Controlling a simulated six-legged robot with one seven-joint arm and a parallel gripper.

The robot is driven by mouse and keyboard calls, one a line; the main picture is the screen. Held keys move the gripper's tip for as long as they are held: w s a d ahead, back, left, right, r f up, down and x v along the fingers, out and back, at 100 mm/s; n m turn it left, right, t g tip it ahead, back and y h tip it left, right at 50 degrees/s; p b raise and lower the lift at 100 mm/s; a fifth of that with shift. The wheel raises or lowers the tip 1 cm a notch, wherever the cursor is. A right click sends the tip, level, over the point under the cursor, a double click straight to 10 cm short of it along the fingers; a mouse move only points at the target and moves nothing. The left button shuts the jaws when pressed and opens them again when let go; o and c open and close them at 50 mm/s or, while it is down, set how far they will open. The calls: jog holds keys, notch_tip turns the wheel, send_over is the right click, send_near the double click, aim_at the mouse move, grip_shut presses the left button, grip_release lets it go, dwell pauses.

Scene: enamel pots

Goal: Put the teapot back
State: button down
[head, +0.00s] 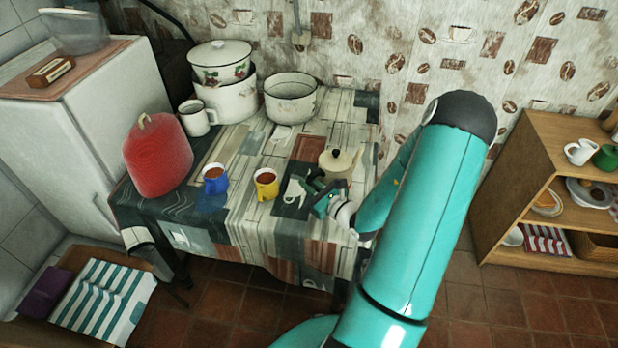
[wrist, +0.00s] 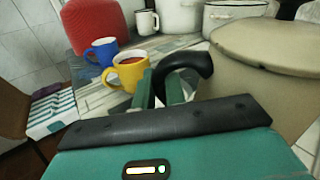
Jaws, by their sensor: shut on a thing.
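The cream teapot (head: 337,162) with a dark lid knob is at the right part of the table, upright. My gripper (head: 324,196) is on its near side. In the wrist view the teapot (wrist: 262,80) fills the right side, and its black curved handle (wrist: 186,62) runs down between my green fingers (wrist: 163,90). My gripper is shut on the handle. The teapot's base is hidden, so I cannot tell whether it touches the table.
A yellow mug (head: 266,184) and a blue mug (head: 215,180), both filled, stand left of the teapot on the clothed table (head: 240,235). A red cozy (head: 158,155), white mug (head: 197,118) and enamel pots (head: 291,100) stand farther back. A wooden shelf (head: 510,190) is at right.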

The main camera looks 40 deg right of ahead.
jog(key=shift+w+f, duration=0.1)
jog(key=shift+f, duration=0.4)
jog(key=shift+f, duration=0.6)
dwell(0.3)
jog(key=c, duration=1.4)
grip_release()
jog(key=shift+o, duration=0.2)
jog(key=shift+f, duration=0.1)
jog(key=s, duration=1.3)
jog(key=shift+s+d+r, duration=0.2)
jog(key=shift+s+r, duration=0.1)
jog(key=shift+s, duration=0.1)
